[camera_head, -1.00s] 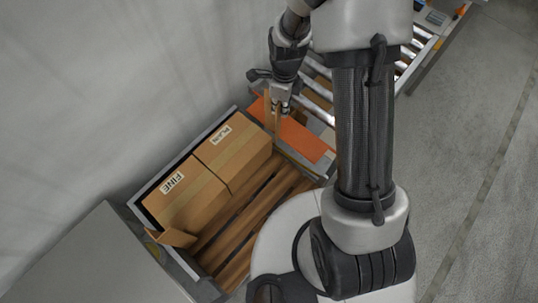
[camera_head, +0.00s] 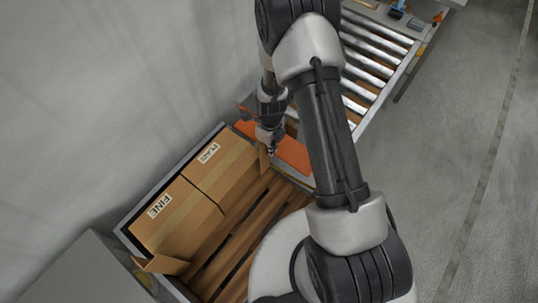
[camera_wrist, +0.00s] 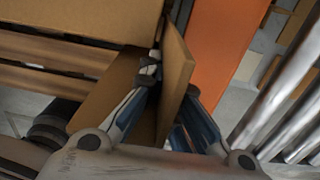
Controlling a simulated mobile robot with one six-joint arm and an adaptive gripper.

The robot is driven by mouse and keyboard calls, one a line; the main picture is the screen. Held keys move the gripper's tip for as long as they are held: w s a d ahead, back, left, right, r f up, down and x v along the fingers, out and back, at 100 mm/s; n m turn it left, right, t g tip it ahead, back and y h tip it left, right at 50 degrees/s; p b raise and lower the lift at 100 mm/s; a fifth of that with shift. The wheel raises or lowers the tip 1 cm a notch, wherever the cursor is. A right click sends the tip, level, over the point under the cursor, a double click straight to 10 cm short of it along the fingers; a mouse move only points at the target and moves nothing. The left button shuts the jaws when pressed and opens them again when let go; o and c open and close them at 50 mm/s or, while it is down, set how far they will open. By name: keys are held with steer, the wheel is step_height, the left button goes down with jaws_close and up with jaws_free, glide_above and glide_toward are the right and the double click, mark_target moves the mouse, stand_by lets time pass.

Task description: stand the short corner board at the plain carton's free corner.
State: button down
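The plain carton (camera_head: 222,172) is the farther of two brown cartons in the head view. The short corner board (camera_head: 264,158), a brown folded strip, is upright at that carton's right far corner, very close to it. My gripper (camera_head: 268,147) is at the board's upper part. In the wrist view the board (camera_wrist: 174,75) is between my gripper's fingers (camera_wrist: 172,88), one on each side of one flange, and they appear closed on it. The carton (camera_wrist: 95,18) is at top left there. Whether board and carton touch is unclear.
The FINE carton (camera_head: 180,222) adjoins the plain one, with another corner board (camera_head: 160,264) at its near corner. Both are on a slatted wooden pallet (camera_head: 232,243). An orange surface (camera_head: 292,153) lies right of the gripper, with a roller conveyor (camera_head: 372,62) beyond. The wall is close on the left.

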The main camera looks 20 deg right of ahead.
step_height(320, 180, down, 5)
steer(key=shift+w+f+b, duration=0.15)
steer(key=shift+b, duration=0.55)
steer(key=shift+s, duration=0.2)
steer(key=c, duration=2.3)
jaws_free()
steer(key=shift+f, duration=0.15)
steer(key=o, duration=0.5)
